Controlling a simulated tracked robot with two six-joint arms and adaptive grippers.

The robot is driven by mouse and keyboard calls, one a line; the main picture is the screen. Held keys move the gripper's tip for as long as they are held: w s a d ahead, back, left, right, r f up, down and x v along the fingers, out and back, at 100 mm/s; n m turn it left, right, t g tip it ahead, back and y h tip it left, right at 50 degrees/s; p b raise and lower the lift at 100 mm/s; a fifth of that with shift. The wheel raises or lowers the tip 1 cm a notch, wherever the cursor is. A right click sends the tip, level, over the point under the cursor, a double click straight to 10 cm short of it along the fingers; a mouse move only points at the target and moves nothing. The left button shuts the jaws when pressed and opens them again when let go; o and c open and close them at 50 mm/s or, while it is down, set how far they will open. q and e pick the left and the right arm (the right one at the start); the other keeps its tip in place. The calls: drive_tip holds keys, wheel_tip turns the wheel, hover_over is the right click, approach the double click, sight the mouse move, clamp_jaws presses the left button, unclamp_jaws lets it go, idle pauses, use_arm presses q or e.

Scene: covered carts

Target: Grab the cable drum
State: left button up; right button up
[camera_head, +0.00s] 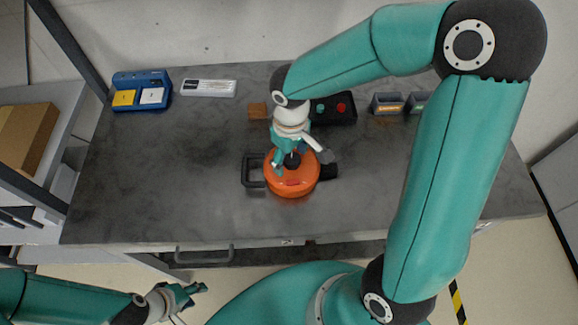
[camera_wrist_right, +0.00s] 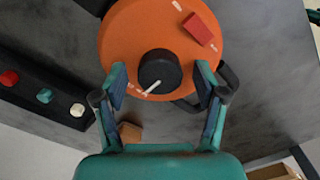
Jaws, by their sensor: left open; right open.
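The orange cable drum (camera_head: 290,187) sits on the grey tabletop near the middle, with a black handle frame on its left and a black part on its right. In the right wrist view the drum (camera_wrist_right: 130,30) shows a black central knob with a pale pin and a red block on its face. My right gripper (camera_head: 298,158) is over the drum. In the wrist view its open fingers (camera_wrist_right: 161,80) stand on either side of the knob, apart from it. My left gripper (camera_head: 190,295) is open and empty at the lower left, in front of the table.
Behind the drum are a small brown block (camera_head: 257,111) and a black button box (camera_head: 345,119). A blue box (camera_head: 142,78) and a white strip (camera_head: 209,88) lie at the back left. Small grey bins (camera_head: 388,103) stand at the back right. The tabletop's left side is clear.

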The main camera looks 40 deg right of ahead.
clamp_jaws()
idle(0.4)
drive_tip(key=shift+r, duration=0.1)
